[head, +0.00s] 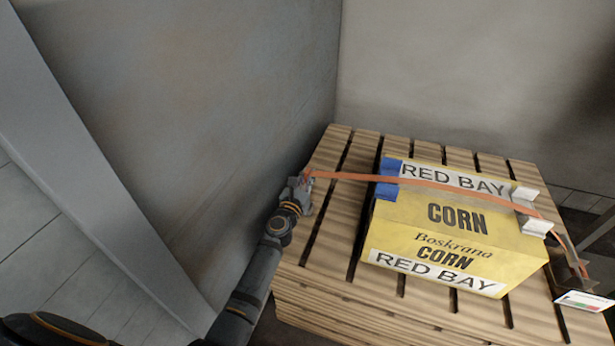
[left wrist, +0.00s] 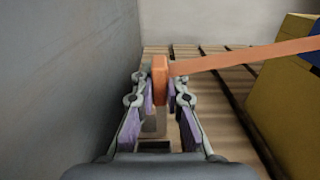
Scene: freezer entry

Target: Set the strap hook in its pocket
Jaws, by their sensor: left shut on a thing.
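My left gripper (head: 306,182) is at the far left edge of the pallet, close to the grey wall. In the left wrist view its fingers (left wrist: 160,90) are shut on the orange end of the strap hook (left wrist: 160,78). A pale piece (left wrist: 153,125) shows below the orange end, between the fingers. A small dark rectangular opening (left wrist: 155,146), perhaps the pocket, shows just below that; I cannot tell whether the hook touches it. The orange strap (head: 420,183) runs from my gripper over the yellow corn box (head: 455,225) to the right.
The box stands on a slatted wooden pallet (head: 333,240). A blue corner piece (head: 388,180) and white corner pieces (head: 534,225) sit under the strap. A dark fitting with a white card (head: 584,301) is at the right. The grey wall (head: 215,130) stands close on the left.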

